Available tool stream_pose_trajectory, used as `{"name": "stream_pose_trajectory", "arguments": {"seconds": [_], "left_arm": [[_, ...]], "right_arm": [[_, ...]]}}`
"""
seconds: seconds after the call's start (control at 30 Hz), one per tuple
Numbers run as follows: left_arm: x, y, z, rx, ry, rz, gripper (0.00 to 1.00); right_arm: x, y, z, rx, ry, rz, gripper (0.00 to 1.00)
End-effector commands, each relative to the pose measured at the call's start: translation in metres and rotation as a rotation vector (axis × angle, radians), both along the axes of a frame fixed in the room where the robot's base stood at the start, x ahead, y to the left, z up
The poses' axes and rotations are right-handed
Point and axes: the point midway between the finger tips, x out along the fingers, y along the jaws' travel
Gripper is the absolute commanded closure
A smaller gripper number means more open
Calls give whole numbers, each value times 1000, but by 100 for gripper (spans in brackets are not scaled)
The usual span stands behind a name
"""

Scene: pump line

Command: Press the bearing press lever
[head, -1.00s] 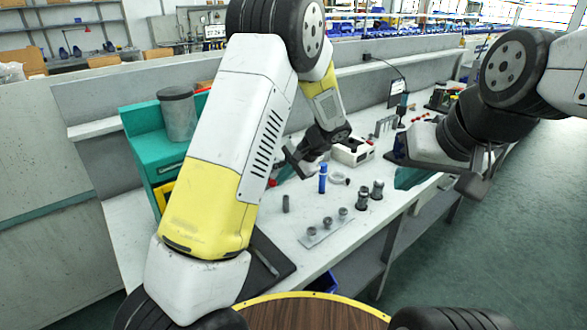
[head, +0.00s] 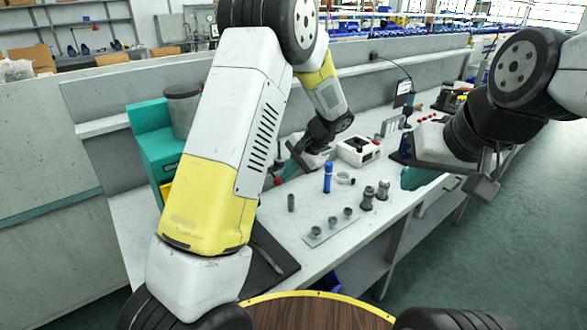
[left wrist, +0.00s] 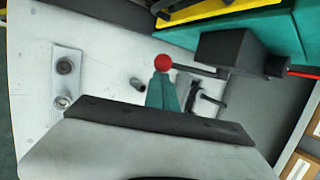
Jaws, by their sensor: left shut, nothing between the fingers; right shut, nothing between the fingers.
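The bearing press lever shows in the left wrist view as a red ball knob (left wrist: 163,61) on a dark rod running right to a dark block (left wrist: 238,52). In the head view the red knob (head: 277,181) peeks out beside my left arm, which hides most of the press. My left gripper (head: 300,156) is shut and empty over the bench, a little beyond the knob. My right gripper (head: 484,186) is shut and empty at the bench's front edge, far from the lever.
A blue bottle-like part (head: 327,178), dark fittings (head: 368,197) and a grey plate (head: 332,228) with several rings stand on the bench. A white box (head: 358,150) stands behind. A teal cabinet (head: 148,150) stands left. A dark mat (head: 275,262) lies near the front.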

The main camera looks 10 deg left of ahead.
Motion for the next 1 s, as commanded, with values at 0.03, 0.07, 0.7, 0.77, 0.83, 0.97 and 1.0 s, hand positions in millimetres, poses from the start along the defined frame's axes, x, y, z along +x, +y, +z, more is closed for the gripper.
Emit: {"name": "stream_pose_trajectory", "arguments": {"seconds": [0.03,0.07,0.7,0.77,0.83,0.97,1.0], "left_arm": [[0,1,1,-6,5,1,100],[0,1,2,-10,9,1,100],[0,2,40,-297,290,6,100],[1,2,44,-335,328,5,100],[2,3,50,-377,370,6,100],[3,5,58,-444,440,4,100],[4,6,60,-462,457,4,100]], "right_arm": [[0,0,0,0,0,0,100],[0,0,0,0,0,0,100],[0,0,0,0,0,0,100],[0,0,0,0,0,0,100],[0,0,0,0,0,0,100],[0,0,0,0,0,0,100],[0,0,0,0,0,0,100]]}}
